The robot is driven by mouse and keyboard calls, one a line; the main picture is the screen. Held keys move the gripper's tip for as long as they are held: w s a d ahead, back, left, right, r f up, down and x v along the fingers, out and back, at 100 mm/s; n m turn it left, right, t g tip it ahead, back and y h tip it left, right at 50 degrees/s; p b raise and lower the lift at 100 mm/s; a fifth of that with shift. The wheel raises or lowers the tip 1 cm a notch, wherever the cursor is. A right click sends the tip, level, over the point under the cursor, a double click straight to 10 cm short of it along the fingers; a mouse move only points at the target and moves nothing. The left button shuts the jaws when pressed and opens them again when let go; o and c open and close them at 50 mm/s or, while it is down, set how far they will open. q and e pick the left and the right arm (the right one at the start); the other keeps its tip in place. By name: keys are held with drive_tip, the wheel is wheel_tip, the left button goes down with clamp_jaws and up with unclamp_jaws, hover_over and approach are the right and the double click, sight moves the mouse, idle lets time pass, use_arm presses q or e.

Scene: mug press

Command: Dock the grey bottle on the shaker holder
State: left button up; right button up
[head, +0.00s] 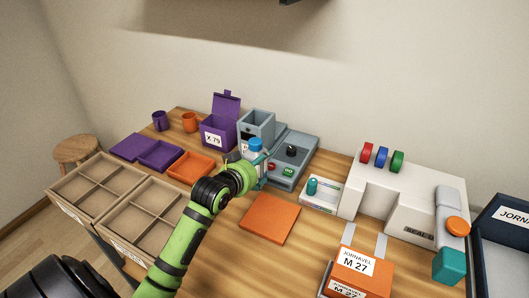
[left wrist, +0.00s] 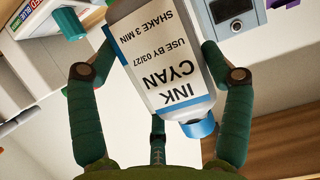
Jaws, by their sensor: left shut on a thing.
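The grey bottle (head: 253,155) has a blue cap and a white label. In the left wrist view the bottle (left wrist: 168,75) reads "INK CYAN" and "SHAKE 3 MIN", upside down. My left gripper (head: 257,170) is shut on it, with one green finger on each side in the left wrist view (left wrist: 158,55). The shaker (head: 293,158) is a blue-grey machine with a black knob and red and green buttons. Its tall holder (head: 257,121) stands just behind the bottle. I cannot tell whether the bottle touches the holder. My right gripper is out of view.
A purple box (head: 218,133) marked "X 79" stands left of the holder. An orange mat (head: 270,219) lies in front of the shaker. A small white tray (head: 321,199) with a teal piece and a large white machine (head: 405,207) stand to the right.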

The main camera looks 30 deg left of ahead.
use_arm(q)
drive_tip(key=shift+w+d+r, duration=0.1)
drive_tip(key=shift+d+r, duration=0.15)
drive_tip(key=shift+r, duration=0.05)
drive_tip(key=shift+s+d+f, duration=0.1)
drive_tip(key=shift+s+d, duration=0.15)
drive_tip(key=shift+d, duration=0.1)
drive_tip(key=s+d+r+m+g+h, duration=0.2)
drive_tip(key=s+d+r+m+h, duration=0.1)
drive_tip(key=s+d+m+h, duration=0.3)
drive_tip(key=s+d+r+m+g+h, duration=0.3)
drive_tip(key=s+d+m+h, duration=0.3)
drive_tip(key=s+d, duration=0.3)
drive_tip(key=shift+d+g+h, duration=0.3)
drive_tip(key=shift+d, duration=0.3)
drive_tip(key=shift+w, duration=0.1)
